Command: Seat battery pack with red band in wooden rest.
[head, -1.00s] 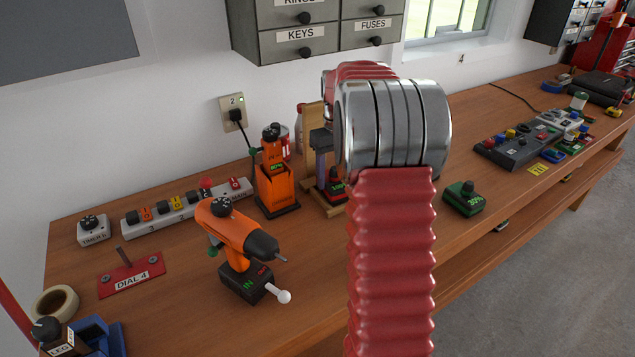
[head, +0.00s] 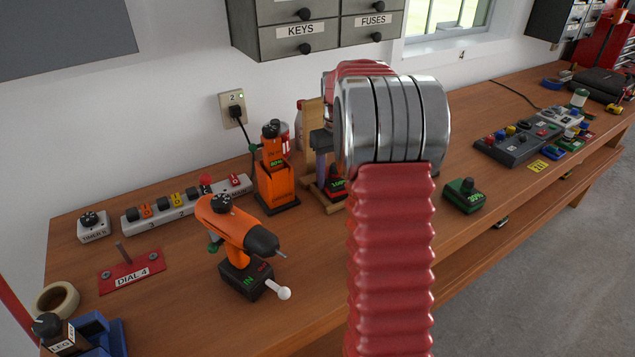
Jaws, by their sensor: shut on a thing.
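The battery pack with a red band (head: 337,187) is a dark block with a lit red readout, low in the wooden rest (head: 313,113). The rest has an upright back board and a wooden base on the bench by the wall. My gripper (head: 321,172) comes down from above and is shut on the pack's top. My arm's wrist hides the right side of the rest and part of the pack. I cannot tell whether the pack touches the base.
An orange charger (head: 276,185) holding a pack stands just left of the rest. An orange drill (head: 236,235) stands nearer. A power strip (head: 186,207) lies at the back left. The bench between the green-banded pack and control box (head: 518,143) is clear.

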